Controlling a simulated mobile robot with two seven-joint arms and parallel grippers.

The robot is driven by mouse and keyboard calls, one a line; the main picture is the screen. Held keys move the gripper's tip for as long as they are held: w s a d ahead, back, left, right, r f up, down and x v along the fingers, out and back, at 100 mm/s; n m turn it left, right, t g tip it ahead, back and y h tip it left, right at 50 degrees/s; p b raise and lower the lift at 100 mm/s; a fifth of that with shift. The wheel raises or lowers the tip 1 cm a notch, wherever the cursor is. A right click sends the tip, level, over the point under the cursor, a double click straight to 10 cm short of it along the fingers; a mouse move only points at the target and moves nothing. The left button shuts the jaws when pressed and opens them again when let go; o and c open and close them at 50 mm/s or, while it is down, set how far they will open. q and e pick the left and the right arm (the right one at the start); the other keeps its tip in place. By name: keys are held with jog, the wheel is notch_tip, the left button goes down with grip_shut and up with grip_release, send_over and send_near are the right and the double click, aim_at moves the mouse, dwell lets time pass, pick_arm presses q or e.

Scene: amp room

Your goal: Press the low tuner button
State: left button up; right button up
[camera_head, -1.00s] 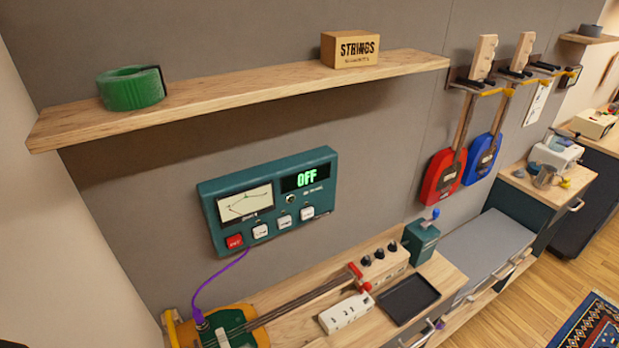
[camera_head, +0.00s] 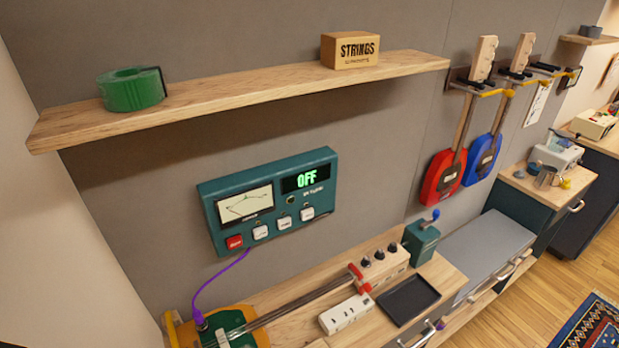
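A teal tuner panel (camera_head: 268,200) is mounted on the grey wall below the long shelf. The button labels are too small to read, so I cannot tell which is low. Neither of my grippers shows in the head view.
A purple cable (camera_head: 218,281) runs from the tuner to a yellow and green guitar (camera_head: 226,328) on the bench. A wooden shelf (camera_head: 230,103) juts out above the tuner. A power strip (camera_head: 346,315), black tray (camera_head: 407,300) and knobbed box (camera_head: 379,267) crowd the bench.

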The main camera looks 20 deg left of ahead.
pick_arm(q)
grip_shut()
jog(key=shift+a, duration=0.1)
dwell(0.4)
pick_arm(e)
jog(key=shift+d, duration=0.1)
